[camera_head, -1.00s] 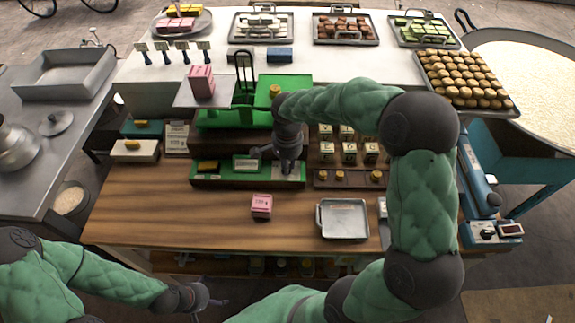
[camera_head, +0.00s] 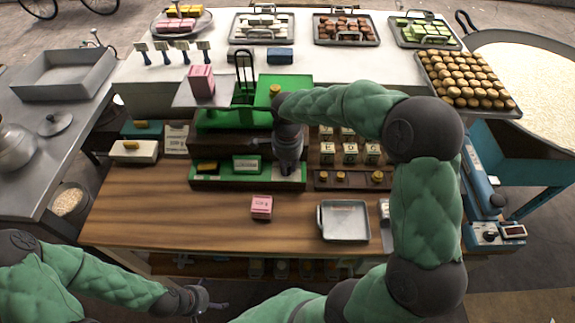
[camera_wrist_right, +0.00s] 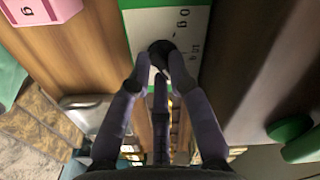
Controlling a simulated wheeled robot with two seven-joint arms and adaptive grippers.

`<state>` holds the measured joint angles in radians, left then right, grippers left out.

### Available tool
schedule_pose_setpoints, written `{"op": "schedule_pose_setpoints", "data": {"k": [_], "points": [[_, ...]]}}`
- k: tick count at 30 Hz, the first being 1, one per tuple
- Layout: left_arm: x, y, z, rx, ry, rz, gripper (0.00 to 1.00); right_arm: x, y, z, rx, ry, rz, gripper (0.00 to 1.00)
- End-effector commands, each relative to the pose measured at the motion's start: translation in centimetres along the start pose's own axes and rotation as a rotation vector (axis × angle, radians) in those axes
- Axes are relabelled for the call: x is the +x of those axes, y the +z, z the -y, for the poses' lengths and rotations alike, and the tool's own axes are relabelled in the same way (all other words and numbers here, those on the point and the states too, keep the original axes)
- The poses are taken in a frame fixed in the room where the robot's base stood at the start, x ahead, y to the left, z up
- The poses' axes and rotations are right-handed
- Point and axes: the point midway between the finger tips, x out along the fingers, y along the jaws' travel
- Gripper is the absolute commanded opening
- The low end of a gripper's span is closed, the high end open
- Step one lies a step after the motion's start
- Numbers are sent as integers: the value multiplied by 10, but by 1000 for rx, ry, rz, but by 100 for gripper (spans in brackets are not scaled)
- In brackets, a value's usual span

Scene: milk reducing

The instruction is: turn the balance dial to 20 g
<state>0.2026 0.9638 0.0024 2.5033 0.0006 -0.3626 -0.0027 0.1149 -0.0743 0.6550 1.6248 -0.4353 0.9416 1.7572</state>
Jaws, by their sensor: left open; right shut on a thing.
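The green balance (camera_head: 238,181) stands on the wooden table, with a small white display in its front. Its white dial plate (camera_wrist_right: 187,25) shows close up in the right wrist view, with dark marks and a "g" partly readable. The dark round dial knob (camera_wrist_right: 160,47) sits on this plate. My right gripper (camera_wrist_right: 161,62) is shut on the knob; it also shows over the right end of the balance front in the head view (camera_head: 286,170). There it hides the dial. My left gripper (camera_head: 207,299) is open and empty, low at the left, apart from the table's front edge.
A pink block (camera_head: 261,207) lies on the table in front of the balance. A square metal tray (camera_head: 344,222) stands to its right. Small labelled cubes (camera_head: 349,154) and a weight rack (camera_head: 352,180) stand right of the balance. The table's left front is clear.

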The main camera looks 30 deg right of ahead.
Motion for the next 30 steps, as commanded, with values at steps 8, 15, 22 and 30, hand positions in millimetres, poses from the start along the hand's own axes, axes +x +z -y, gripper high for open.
{"op": "schedule_pose_setpoints", "data": {"k": [8, 15, 22, 30], "points": [[0, 0, 0, 0, 0, 0, 91, 0, 0, 0, 2, -1, 1, 28], [0, 0, 0, 0, 0, 0, 91, 0, 0, 0, 1, -1, 1, 44], [0, 0, 0, 0, 0, 0, 91, -4, 0, 0, 0, -1, 0, 44], [0, 0, 0, 0, 0, 0, 91, -47, 0, 2, 0, -7, 0, 44]]}}
